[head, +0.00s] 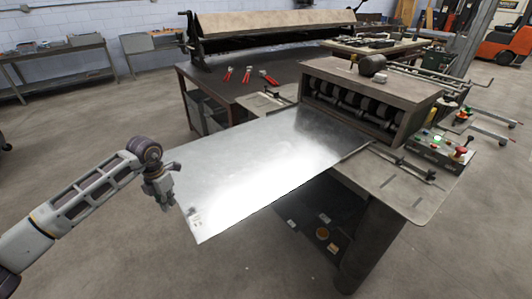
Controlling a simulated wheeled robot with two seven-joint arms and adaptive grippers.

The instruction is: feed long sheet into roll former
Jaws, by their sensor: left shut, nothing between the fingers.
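A long shiny metal sheet (255,165) lies flat, with its far end at the roll former's (370,88) entry rollers and its near end sticking out past the machine's table toward the left. Whether its far edge is between the rollers cannot be told. My left gripper (163,199) is shut and empty, fingers pointing down, just left of the sheet's near left edge. It looks close to that edge; contact cannot be told. My right gripper is not in view.
The roll former's table (415,190) carries guide rails. A control box (440,148) with a green light and red button stands at right. Red-handled tools (247,75) lie on a dark bench behind. Shelves (60,62) stand at far left. Floor at left is clear.

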